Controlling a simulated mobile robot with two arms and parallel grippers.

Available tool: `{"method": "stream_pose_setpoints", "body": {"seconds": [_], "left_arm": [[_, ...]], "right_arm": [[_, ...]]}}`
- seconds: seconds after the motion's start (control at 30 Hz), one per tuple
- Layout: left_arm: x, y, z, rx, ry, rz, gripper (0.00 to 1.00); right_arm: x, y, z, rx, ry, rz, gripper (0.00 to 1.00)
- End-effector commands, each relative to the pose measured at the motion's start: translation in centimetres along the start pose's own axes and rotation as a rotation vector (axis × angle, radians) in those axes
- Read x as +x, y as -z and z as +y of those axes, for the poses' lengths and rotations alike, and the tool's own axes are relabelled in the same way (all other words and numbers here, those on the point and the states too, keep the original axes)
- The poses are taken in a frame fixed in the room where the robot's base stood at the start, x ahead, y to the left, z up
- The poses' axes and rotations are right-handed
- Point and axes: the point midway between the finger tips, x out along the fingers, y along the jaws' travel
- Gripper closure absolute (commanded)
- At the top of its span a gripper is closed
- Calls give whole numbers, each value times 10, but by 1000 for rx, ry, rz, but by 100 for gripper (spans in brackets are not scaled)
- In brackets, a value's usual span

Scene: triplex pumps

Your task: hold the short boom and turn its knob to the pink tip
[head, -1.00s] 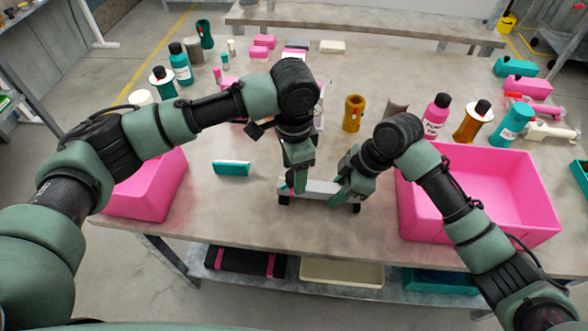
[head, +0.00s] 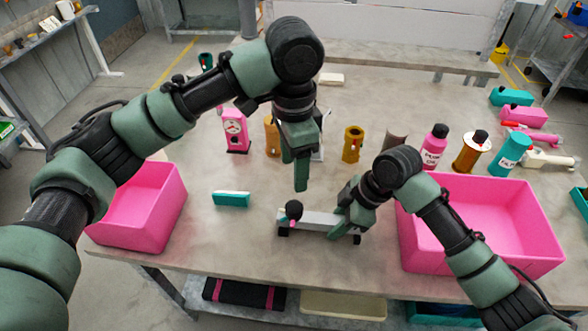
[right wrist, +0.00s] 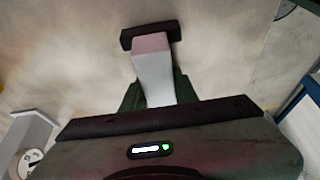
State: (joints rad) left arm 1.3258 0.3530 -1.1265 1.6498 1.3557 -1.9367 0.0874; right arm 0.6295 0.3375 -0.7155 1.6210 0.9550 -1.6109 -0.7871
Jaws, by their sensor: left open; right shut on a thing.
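The short boom (head: 318,219) is a pale grey bar on black feet near the table's front edge. Its black knob (head: 294,209) stands at the left end in the head view. Small pink and teal patches show just below the knob; I cannot tell which tip it points to. My right gripper (head: 344,224) is shut on the boom's right part. In the right wrist view the bar (right wrist: 154,78) runs out from between the fingers to a dark foot. My left gripper (head: 301,186) is open and empty, pointing down above the knob and apart from it.
A pink bin (head: 480,262) stands close to the right of my right gripper, another pink bin (head: 140,235) at the left. A teal block (head: 231,199) lies left of the boom. Brown cylinders (head: 352,143), bottles (head: 434,147) and a pink box (head: 236,130) stand behind.

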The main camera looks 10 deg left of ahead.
Motion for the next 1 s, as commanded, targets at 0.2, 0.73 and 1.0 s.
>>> {"method": "stream_pose_setpoints", "body": {"seconds": [0.2,0.73,1.0], "left_arm": [[0,0,0,0,0,0,41],[0,0,0,0,0,0,41],[1,0,0,0,0,0,41]], "right_arm": [[0,0,0,0,-1,1,100],[-8,0,1,0,-3,1,46],[-59,0,2,-2,-6,0,46]]}}
